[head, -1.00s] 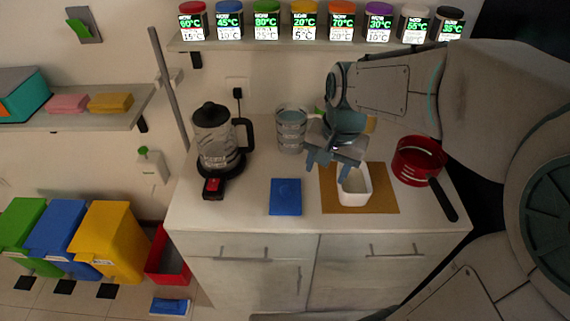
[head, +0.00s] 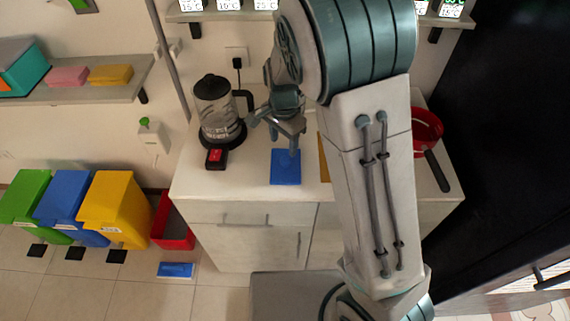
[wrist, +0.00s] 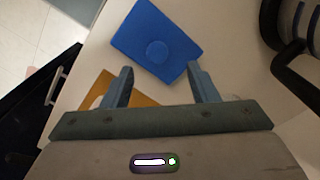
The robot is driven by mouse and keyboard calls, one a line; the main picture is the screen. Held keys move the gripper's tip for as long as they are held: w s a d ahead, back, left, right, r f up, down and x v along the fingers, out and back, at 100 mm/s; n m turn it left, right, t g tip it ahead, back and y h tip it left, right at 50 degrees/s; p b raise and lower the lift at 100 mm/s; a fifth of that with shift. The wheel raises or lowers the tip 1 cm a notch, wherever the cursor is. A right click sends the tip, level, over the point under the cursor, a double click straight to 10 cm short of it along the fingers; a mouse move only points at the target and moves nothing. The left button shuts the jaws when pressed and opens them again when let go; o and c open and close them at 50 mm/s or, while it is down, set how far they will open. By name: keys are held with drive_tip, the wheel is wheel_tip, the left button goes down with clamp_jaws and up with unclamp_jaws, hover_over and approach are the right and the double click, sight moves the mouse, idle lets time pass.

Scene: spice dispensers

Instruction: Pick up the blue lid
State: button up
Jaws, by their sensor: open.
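The blue lid (head: 286,168) is a flat blue rectangle lying on the white counter, right of the kettle. In the wrist view the blue lid (wrist: 157,35) shows a round mark on its face and lies just beyond the fingertips. My gripper (head: 274,137) is above and slightly behind the lid in the head view. In the wrist view my gripper (wrist: 160,69) is open, with nothing between its fingers.
A kettle (head: 219,112) with a dark handle stands close left of the gripper. A red pan (head: 427,125) is at the counter's right. Another blue flat piece (head: 175,270) lies on the floor.

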sight(286, 159)
drive_tip(key=shift+d+f+p, duration=0.15)
drive_tip(key=shift+f+p, duration=0.2)
drive_tip(key=shift+f, duration=1.3)
drive_tip(key=shift+d+f+p, duration=0.15)
drive_tip(key=shift+f+p, duration=0.15)
drive_tip(key=shift+f, duration=1.3)
drive_tip(key=c, duration=1.1)
